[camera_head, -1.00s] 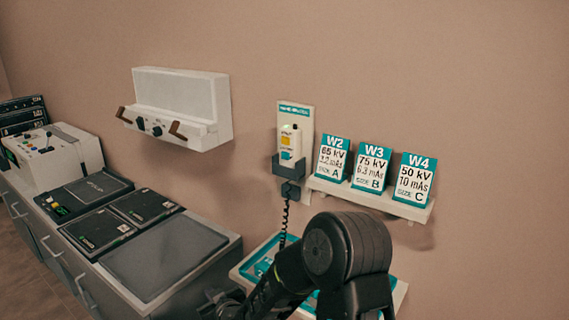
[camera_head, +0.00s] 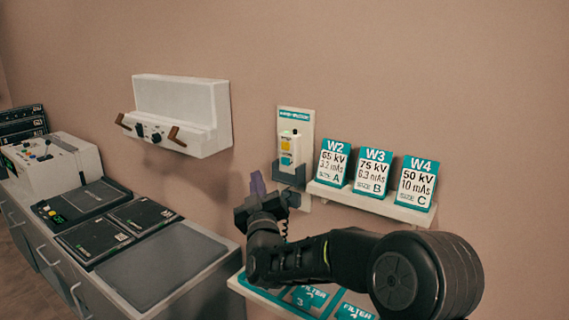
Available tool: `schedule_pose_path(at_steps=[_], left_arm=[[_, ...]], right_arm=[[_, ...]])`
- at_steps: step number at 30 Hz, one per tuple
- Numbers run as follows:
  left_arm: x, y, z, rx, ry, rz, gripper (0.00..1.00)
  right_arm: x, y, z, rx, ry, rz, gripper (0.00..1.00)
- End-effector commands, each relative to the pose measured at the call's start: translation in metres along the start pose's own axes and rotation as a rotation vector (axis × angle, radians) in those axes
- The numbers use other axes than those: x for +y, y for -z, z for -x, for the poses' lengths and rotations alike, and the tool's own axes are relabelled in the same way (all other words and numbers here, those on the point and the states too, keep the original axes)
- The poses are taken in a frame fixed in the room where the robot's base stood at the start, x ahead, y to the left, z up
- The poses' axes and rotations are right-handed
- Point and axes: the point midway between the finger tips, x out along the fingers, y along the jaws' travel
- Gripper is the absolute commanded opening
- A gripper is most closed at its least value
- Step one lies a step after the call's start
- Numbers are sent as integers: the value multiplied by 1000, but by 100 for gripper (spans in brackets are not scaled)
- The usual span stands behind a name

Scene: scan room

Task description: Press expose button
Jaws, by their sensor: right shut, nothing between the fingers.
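A white handset (camera_head: 288,150) with a yellow button (camera_head: 286,145) and a teal button (camera_head: 286,160) sits upright in a dark holder (camera_head: 290,176) on a wall plate. The button lettering is too small to read. My right gripper (camera_head: 257,184) is shut and empty, in front of the wall, just left of and below the handset in the picture. I cannot tell its exact distance from the wall. My right arm hides most of the handset's coiled cord. A white control console (camera_head: 60,165) with small knobs and buttons stands on the counter at the left. My left gripper is out of view.
A shelf (camera_head: 370,200) with cards W2, W3 and W4 is right of the handset. A filter tray (camera_head: 238,284) lies below, partly hidden by my arm. A white wall box (camera_head: 180,105) with brown handles hangs left. Dark panels (camera_head: 140,216) lie on the counter (camera_head: 214,268).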

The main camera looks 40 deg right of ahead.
Motion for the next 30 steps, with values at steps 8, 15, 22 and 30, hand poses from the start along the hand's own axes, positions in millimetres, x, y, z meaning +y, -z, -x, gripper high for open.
schedule_pose_path(at_steps=[8, 15, 22, 30], left_arm=[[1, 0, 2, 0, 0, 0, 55], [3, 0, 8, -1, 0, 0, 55], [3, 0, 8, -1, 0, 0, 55], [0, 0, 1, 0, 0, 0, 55]], right_arm=[[4, -5, -7, -1, 1, 0, 0], [18, -18, -25, -3, 1, 1, 0], [32, -36, -45, -1, 0, 0, 0], [42, -45, -60, -1, 2, -1, 0]])
